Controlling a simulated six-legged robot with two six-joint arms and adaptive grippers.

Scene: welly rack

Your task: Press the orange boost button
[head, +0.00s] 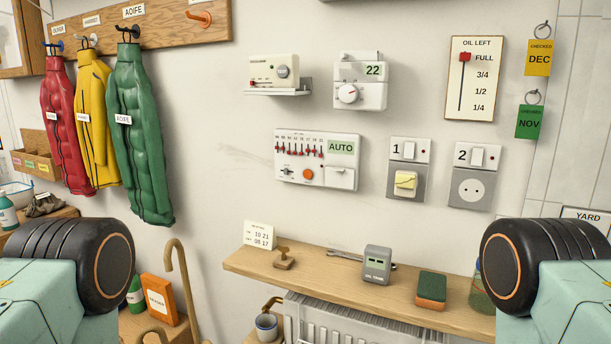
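A round orange button (307,174) sits on the lower middle of a white control panel (268,160) on the wall. The panel has a row of red sliders above the button, a small knob to its left and a green display reading AUTO (341,147) at the upper right. Nothing covers the button. Parts of my two arms, teal with black rounded joints, show at the lower left and lower right corners. Neither of my grippers is in view.
A wooden shelf (330,281) below the panel holds a grey OIL TANK box (376,266) and a sponge (431,289). Coats (142,130) hang at left.

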